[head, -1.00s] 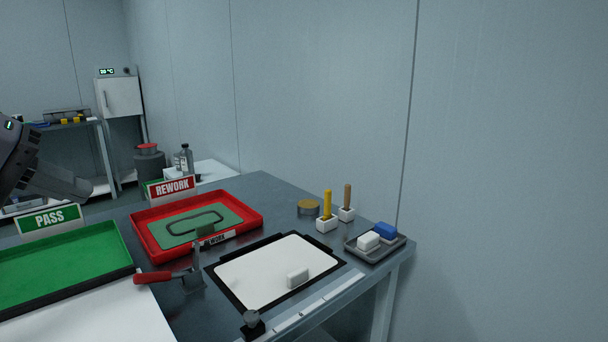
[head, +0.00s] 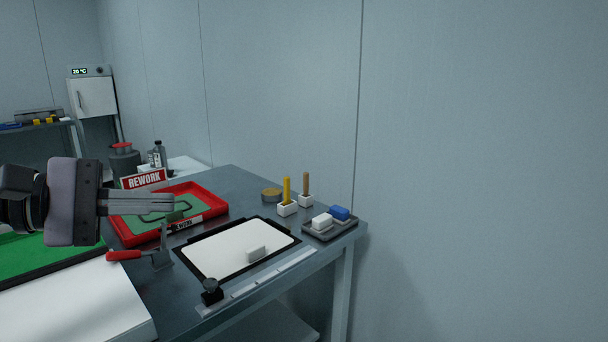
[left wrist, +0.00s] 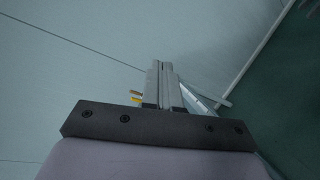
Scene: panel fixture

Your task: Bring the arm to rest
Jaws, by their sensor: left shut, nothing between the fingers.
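My left gripper (head: 172,203) reaches in from the left in the head view, level above the bench, with its fingers pointing right. The fingers are together and empty. In the left wrist view the fingers (left wrist: 163,82) also lie side by side with nothing between them. In the head view the gripper covers part of the red REWORK tray (head: 222,208) and of the green tray (head: 40,255). My right gripper is not in view.
A red-handled clamp (head: 125,255) stands below the gripper. Two tool holders (head: 288,209) and a grey tray (head: 335,231) with white and blue blocks stand at the right. A wall rises behind.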

